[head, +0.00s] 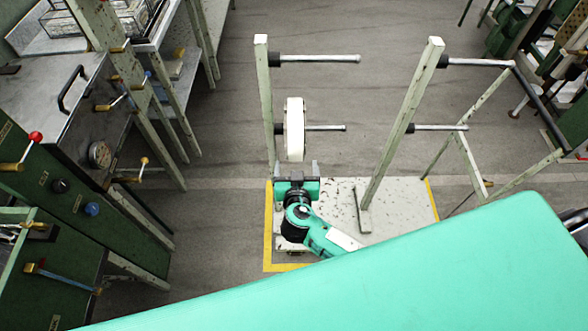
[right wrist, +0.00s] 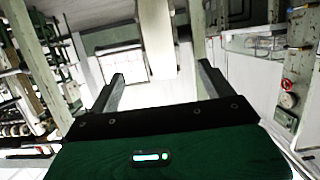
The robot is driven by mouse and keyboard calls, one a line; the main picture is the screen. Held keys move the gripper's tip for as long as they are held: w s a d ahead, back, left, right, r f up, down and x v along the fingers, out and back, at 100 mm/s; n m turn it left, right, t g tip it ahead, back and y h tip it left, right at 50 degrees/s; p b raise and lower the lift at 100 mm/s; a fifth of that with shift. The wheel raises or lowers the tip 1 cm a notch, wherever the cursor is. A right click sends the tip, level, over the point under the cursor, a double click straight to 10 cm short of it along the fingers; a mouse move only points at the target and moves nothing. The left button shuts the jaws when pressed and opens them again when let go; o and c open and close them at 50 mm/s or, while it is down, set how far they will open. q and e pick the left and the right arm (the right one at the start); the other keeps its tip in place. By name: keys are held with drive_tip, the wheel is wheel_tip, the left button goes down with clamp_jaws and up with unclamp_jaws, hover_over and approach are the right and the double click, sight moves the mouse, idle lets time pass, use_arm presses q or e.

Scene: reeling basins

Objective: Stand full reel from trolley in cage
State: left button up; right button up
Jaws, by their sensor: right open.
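A white reel (head: 294,130), seen nearly edge-on, hangs around a lower peg on the left post of a pale green trolley frame (head: 398,125). My right gripper (head: 299,168) is open and empty just below the reel in the head view, its two fingers pointing toward it. In the right wrist view, the fingers of the right gripper (right wrist: 157,88) stand wide apart. A pale upright shape, seemingly the reel (right wrist: 157,45), shows beyond and between them, not gripped. My left gripper is out of view. I cannot clearly make out the cage.
Other pegs (head: 320,58) on the posts are bare. A yellow-edged plate (head: 400,200) lies at the trolley's foot. Green machines with levers and a metal basin (head: 75,100) stand at left. Green bins (head: 505,35) are at upper right. The floor (head: 225,130) left of the trolley is clear.

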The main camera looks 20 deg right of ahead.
sight(295, 150)
drive_tip(key=x, duration=0.4)
drive_tip(key=shift+w+f, duration=0.1)
drive_tip(key=shift+w, duration=0.1)
drive_tip(key=b+x, duration=0.4)
drive_tip(key=shift+w+d+f, duration=0.1)
drive_tip(key=shift+w+f, duration=0.15)
drive_tip(key=shift+w, duration=0.1)
drive_tip(key=shift+b+x, duration=0.35)
drive_tip(key=shift+x, duration=0.45)
drive_tip(key=shift+r, duration=0.15)
drive_tip(key=c, duration=1.1)
